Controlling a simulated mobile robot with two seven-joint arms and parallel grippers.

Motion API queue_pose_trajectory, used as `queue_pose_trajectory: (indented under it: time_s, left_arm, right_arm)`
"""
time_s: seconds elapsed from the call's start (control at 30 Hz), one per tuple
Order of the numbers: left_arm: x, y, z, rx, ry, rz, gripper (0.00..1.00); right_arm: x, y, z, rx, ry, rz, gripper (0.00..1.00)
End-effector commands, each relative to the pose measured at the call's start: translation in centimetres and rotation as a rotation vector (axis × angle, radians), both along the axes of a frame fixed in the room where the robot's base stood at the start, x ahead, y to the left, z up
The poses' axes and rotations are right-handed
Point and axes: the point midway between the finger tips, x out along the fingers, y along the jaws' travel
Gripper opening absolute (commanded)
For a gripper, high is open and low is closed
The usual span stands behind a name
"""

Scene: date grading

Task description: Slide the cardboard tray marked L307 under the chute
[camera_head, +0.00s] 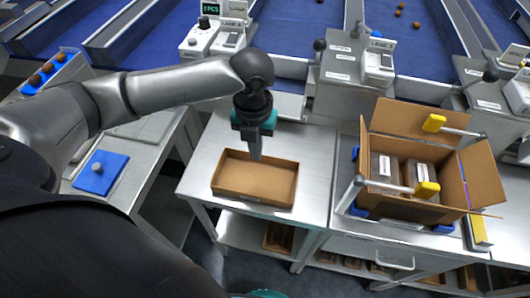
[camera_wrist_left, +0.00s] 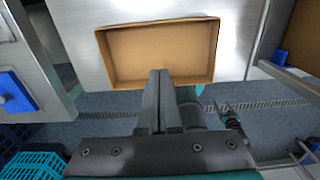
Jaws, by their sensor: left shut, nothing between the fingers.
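A shallow open brown cardboard tray (camera_head: 230,184) sits on a bare metal table, looking empty. Small marking on its front wall is too small to read. My left gripper (camera_head: 255,158) points down at the tray's far side with its fingers together and nothing between them. In the left wrist view the fingertips (camera_wrist_left: 160,72) overlap one long wall of the tray (camera_wrist_left: 112,84); I cannot tell whether they touch it. My left arm and hand hide the part of the lane equipment behind the tray, and I cannot make out the chute. A teal sliver at the head view's bottom edge may be my right gripper.
To the right, an open cardboard box (camera_head: 455,188) with dark packs stands on the neighbouring table between yellow-tipped bars. A blue plate with a knob (camera_head: 97,177) lies on the left table. The metal table (camera_head: 310,165) is clear around the tray. Lane control boxes (camera_head: 197,43) stand behind.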

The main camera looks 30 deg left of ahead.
Motion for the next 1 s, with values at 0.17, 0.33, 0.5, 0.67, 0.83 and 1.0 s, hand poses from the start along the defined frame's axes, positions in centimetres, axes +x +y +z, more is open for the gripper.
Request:
queue_pose_trajectory:
  time_s: [0.17, 0.33, 0.5, 0.67, 0.83, 1.0]
  left_arm:
    - [-0.1, -0.1, -3.3, -0.001, 0.005, 0.003, 0.00]
    - [-0.1, -0.1, -7.1, -0.001, 0.005, 0.003, 0.00]
    - [0.9, 0.1, -9.5, -0.001, -0.003, 0.006, 0.00]
    - [2.7, 0.6, -9.3, 0.000, -0.002, 0.004, 0.00]
    - [3.7, 0.9, -9.3, 0.000, -0.001, 0.004, 0.00]
    - [3.9, 0.9, -9.2, -0.001, -0.001, 0.003, 0.00]
  right_arm:
    - [-1.0, 1.0, -0.7, 0.013, 0.014, -0.004, 0.71]
    - [-1.0, 1.4, -1.4, 0.018, 0.014, -0.005, 0.71]
    - [-0.7, 1.3, -1.9, 0.017, 0.011, -0.004, 0.71]
    - [-0.6, 1.1, -2.0, 0.014, 0.009, -0.004, 0.71]
    - [-0.4, 0.7, -2.1, 0.009, 0.007, -0.002, 0.71]
    - [-0.4, 0.7, -2.1, 0.009, 0.007, -0.001, 0.71]
